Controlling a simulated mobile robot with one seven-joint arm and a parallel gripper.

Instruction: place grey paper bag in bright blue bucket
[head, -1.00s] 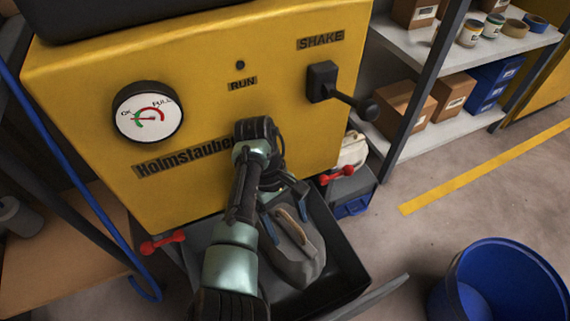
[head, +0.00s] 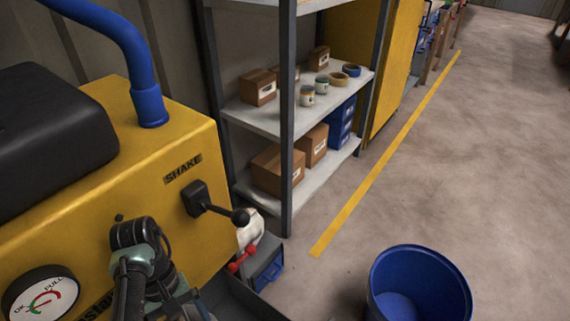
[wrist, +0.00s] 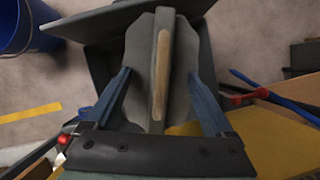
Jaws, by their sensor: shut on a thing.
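The grey paper bag (wrist: 137,55), with a tan strip down its middle, fills the centre of the wrist view. My gripper (wrist: 159,76) has its two blue fingers on either side of the bag, shut on it. A dark tray (wrist: 95,22) lies around and behind the bag; I cannot tell whether the bag still touches it. In the head view my arm shows at the bottom left and the bag is out of frame. The bright blue bucket (head: 421,272) stands upright on the floor at the lower right; its edge also shows in the wrist view (wrist: 14,28).
The yellow machine (head: 150,215) with a shake lever (head: 216,207) stands at the left. A metal shelf (head: 265,118) with boxes, jars and tape is behind. Bare concrete floor with a yellow line (head: 372,180) lies around the bucket.

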